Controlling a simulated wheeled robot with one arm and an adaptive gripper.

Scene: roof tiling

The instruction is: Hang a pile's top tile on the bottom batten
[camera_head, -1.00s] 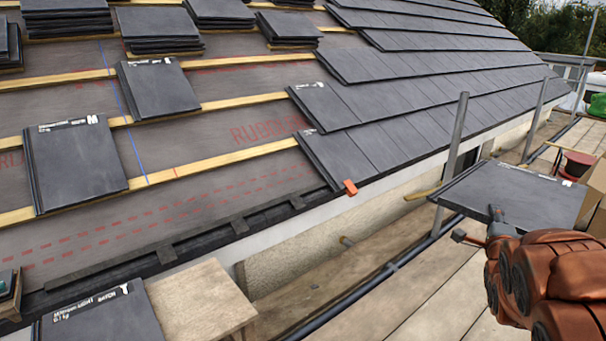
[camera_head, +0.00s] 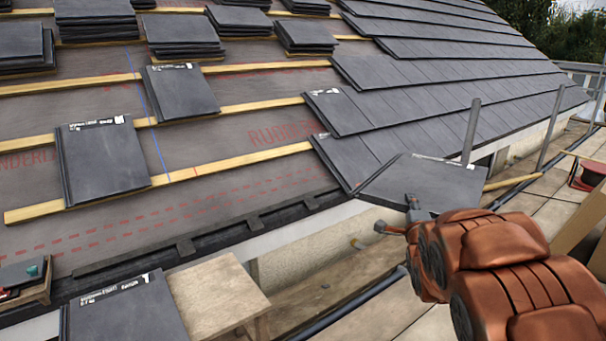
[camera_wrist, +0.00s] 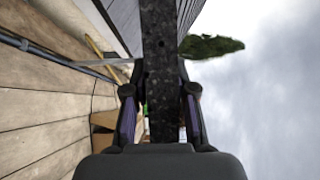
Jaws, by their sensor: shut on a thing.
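My gripper (camera_head: 414,216) is shut on a dark grey tile (camera_head: 430,182), gripping its near edge. The tile is held roughly flat above the eaves, and in this view its left end overlaps the lowest laid tile (camera_head: 340,158). In the wrist view the tile (camera_wrist: 160,75) stands edge-on between the two fingers (camera_wrist: 160,115). The bottom batten (camera_head: 225,163) is a yellow wooden strip running from the far left to the laid tiles. A tile or thin pile (camera_head: 105,160) lies across its left part. Another dark pile (camera_head: 125,312) is at the bottom left.
Several tile piles (camera_head: 183,32) sit higher on the roof. Bare underlay (camera_head: 240,190) lies below the bottom batten, above the black eaves strip (camera_head: 210,238). A wooden board (camera_head: 215,300) stands beside the near pile. Grey scaffold posts (camera_head: 471,130) rise at the right, behind the held tile.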

